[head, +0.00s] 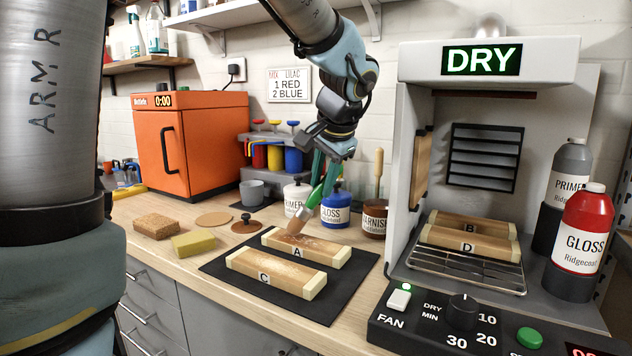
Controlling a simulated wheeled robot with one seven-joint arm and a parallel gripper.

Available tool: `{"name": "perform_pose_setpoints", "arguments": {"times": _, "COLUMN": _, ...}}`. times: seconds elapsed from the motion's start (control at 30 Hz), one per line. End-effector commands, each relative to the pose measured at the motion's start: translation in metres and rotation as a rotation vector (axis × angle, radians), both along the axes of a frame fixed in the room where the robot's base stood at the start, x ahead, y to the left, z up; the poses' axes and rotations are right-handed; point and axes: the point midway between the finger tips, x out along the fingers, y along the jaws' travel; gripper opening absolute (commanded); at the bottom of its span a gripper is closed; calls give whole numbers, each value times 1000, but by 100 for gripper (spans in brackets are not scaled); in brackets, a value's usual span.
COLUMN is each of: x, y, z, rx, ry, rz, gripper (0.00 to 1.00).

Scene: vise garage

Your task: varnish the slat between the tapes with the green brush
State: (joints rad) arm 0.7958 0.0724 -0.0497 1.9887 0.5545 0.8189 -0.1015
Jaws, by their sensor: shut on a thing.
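My gripper (330,150) is shut on the green brush (331,178), which tilts down to the left. The brush tip is at the left part of slat A (322,252); I cannot tell whether it touches. Slat A has cream tape (341,257) at its right end, and a darker brown patch shows near the brush. Slat C (285,275) lies in front of it, with cream tape at both ends and a pale, patchy top. Both lie on a black mat (225,262). The varnish jar (374,221) stands behind right, with a wooden handle rising from it.
Primer (297,195) and blue gloss (335,212) jars stand close behind slat A. At right is the drying booth (401,150), with slats B (470,220) and D (466,243) on its rack. Sponges (193,243) lie left of the mat.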

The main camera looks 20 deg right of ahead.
Motion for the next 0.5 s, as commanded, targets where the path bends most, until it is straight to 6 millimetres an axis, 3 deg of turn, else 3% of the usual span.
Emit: {"name": "perform_pose_setpoints", "arguments": {"times": 0.5, "x": -21, "y": -20, "z": -2, "rx": 0, "ry": 0, "rz": -1, "gripper": 0}}
